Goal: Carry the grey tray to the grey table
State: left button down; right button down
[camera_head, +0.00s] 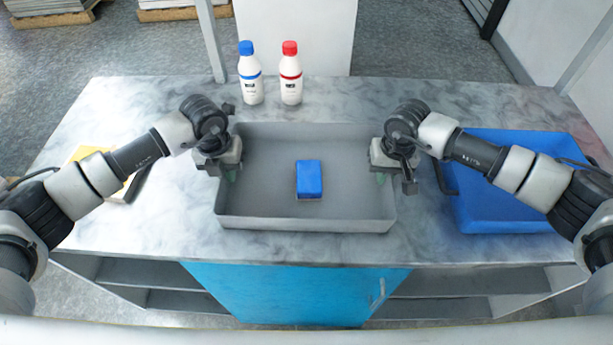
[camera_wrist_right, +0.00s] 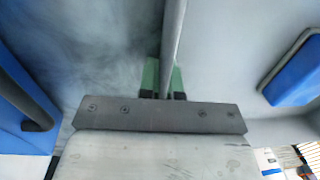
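The grey tray (camera_head: 300,219) is at the middle of the marbled table, with a blue box (camera_head: 309,179) inside it. Its wall also shows in the right wrist view (camera_wrist_right: 174,35). My right gripper (camera_head: 383,177) is at the tray's right wall. In the right wrist view its green-padded fingers (camera_wrist_right: 164,80) sit close on both sides of the wall, shut on it. My left gripper (camera_head: 229,174) is at the tray's left wall; its fingers are mostly hidden, so its grip is unclear. Whether the tray touches the tabletop is unclear.
The marbled table (camera_head: 150,225) has a blue cabinet door (camera_head: 290,293) below. A blue-capped bottle (camera_head: 249,75) and a red-capped bottle (camera_head: 290,75) stand behind the tray. A blue tray (camera_head: 505,212) lies right; a yellow item (camera_head: 84,153) lies left, partly behind my arm.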

pick_arm(q)
jog(key=shift+r, duration=0.2)
pick_arm(e)
jog(key=shift+r, duration=0.2)
